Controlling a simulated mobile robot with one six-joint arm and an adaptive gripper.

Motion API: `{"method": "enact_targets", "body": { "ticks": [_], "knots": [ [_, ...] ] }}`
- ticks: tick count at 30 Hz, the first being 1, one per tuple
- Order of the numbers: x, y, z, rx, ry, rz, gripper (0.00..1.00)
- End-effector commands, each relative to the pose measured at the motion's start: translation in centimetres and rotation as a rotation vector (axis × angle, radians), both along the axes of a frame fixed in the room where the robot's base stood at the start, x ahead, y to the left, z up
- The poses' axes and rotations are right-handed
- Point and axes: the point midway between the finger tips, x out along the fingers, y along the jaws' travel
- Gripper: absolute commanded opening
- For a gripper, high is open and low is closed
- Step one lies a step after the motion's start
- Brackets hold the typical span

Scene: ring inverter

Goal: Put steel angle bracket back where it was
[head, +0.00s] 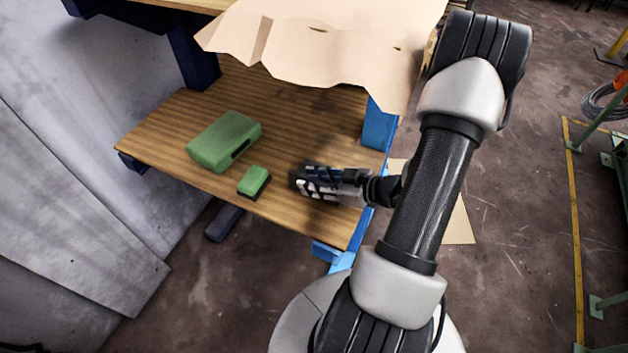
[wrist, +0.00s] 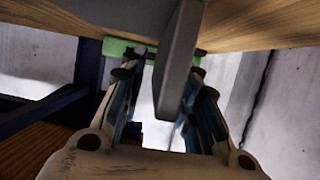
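In the head view my gripper (head: 305,182) is low over the right part of the wooden shelf and points left. In the wrist view its two fingers (wrist: 165,85) stand apart. A flat grey metal piece, which looks like the steel angle bracket (wrist: 183,55), lies between the fingers and runs out of the picture at the top. A gap shows between it and the left finger. It overlaps the right finger, and I cannot tell whether they touch. In the head view I cannot make out the bracket; the gripper may hide it.
A large green box (head: 222,141) and a small green box (head: 253,181) sit on the wooden shelf (head: 290,118), left of my gripper. Brown paper (head: 330,40) covers the upper level. A blue post (head: 378,125) stands at the shelf's right. A grey wall (head: 90,70) is left.

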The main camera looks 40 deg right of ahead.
Motion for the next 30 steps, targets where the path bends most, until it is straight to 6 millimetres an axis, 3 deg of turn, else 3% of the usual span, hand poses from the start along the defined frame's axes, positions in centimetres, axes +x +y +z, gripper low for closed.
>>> {"method": "enact_targets", "body": {
  "ticks": [10,24,30],
  "knots": [
    [-0.6,-0.3,0.6,-0.001,0.000,-0.004,0.29],
    [-8.5,-3.4,4.2,-0.001,0.000,-0.005,0.29],
    [-10.1,-4.0,4.8,0.000,0.000,-0.001,0.29]
  ]
}}
